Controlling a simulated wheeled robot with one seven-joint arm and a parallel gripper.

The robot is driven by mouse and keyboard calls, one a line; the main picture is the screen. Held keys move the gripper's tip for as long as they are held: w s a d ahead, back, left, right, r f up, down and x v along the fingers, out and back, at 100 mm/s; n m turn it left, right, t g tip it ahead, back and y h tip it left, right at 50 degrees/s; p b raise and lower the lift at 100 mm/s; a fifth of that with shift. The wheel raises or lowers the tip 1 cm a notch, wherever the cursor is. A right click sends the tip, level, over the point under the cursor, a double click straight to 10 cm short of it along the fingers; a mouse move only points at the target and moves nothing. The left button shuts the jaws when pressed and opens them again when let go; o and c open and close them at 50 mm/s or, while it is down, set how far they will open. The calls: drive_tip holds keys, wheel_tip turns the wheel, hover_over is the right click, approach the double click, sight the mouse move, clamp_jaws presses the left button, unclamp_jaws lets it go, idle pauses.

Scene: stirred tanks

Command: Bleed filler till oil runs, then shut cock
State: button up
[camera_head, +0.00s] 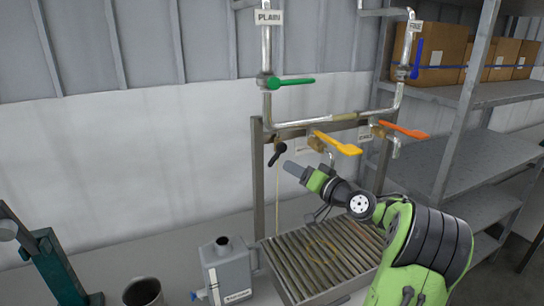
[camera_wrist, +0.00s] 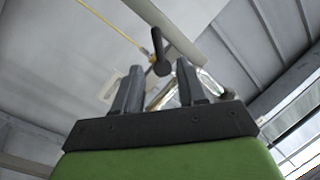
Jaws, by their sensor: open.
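A small cock with a black lever (camera_head: 277,154) sits on the left post of the pipe frame. In the wrist view its lever (camera_wrist: 160,52) shows beyond my fingertips, in the gap between them, next to a brass-coloured fitting. A thin pale yellow line (camera_head: 277,205) drops from below the cock towards the grating; it also shows in the wrist view (camera_wrist: 112,26). It looks like a stream of oil. My gripper (camera_head: 294,169) is open and empty, just right of and below the black lever. No contact with it is visible.
Green (camera_head: 290,82), blue (camera_head: 417,58), yellow (camera_head: 337,143) and orange (camera_head: 403,129) valve levers are on the pipes. Below are a slatted grating (camera_head: 290,268), a grey box (camera_head: 228,272) and a metal cup (camera_head: 144,291). Shelves (camera_head: 470,150) stand at right.

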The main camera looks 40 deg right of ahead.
sight(276, 159)
drive_tip(key=w, duration=0.3)
drive_tip(key=w+p, duration=0.1)
drive_tip(key=w, duration=0.5)
drive_tip(key=shift+w+d+p, duration=0.3)
drive_tip(key=shift+w+p, duration=0.05)
drive_tip(key=shift+c, duration=0.2)
clamp_jaws()
